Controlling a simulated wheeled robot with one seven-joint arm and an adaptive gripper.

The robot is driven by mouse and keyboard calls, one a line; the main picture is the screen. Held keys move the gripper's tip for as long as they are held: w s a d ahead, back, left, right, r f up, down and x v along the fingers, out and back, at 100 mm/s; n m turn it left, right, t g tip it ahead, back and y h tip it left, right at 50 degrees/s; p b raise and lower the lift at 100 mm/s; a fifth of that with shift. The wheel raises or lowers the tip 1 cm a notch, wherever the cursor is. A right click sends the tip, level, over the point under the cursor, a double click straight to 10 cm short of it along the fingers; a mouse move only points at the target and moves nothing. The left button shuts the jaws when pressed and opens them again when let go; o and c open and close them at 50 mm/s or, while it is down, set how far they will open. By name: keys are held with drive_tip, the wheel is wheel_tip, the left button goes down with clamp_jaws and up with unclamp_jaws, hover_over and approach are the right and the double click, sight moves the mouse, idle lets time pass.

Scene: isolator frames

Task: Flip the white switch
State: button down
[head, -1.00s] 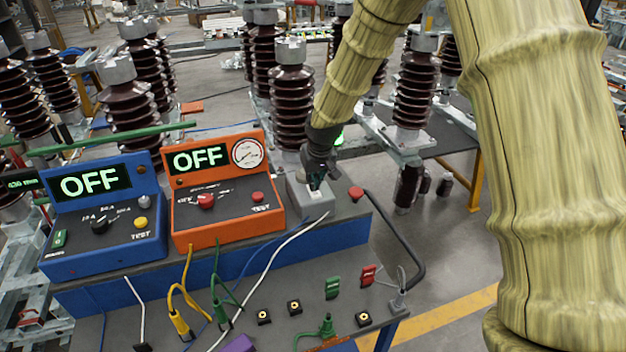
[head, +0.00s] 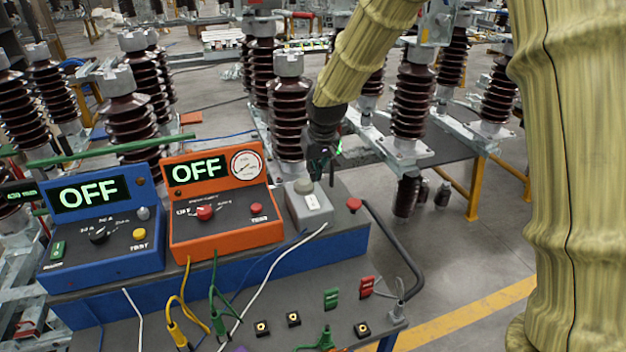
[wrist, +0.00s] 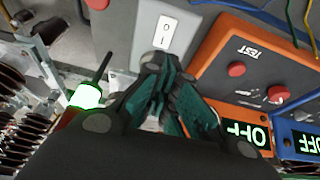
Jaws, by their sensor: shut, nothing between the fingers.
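The white switch (head: 312,201) is a rocker with 1 and 0 marks on the sloped face of a small grey box (head: 323,214), right of the orange unit. In the wrist view the white switch (wrist: 163,34) shows just beyond my fingertips, with a gap that is hard to judge. My gripper (head: 320,172) is behind and above the box's upper right edge, pointing down. In the wrist view my gripper (wrist: 165,75) has its green-padded fingers together, with nothing between them.
An orange unit (head: 225,235) and a blue unit (head: 105,260), both reading OFF, stand to the left. Brown insulators (head: 287,120) stand behind. A glowing green-white light (wrist: 88,97) is beside my gripper.

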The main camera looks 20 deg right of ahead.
drive_tip(key=shift+b+v, duration=0.65)
drive_tip(key=shift+v, duration=1.65)
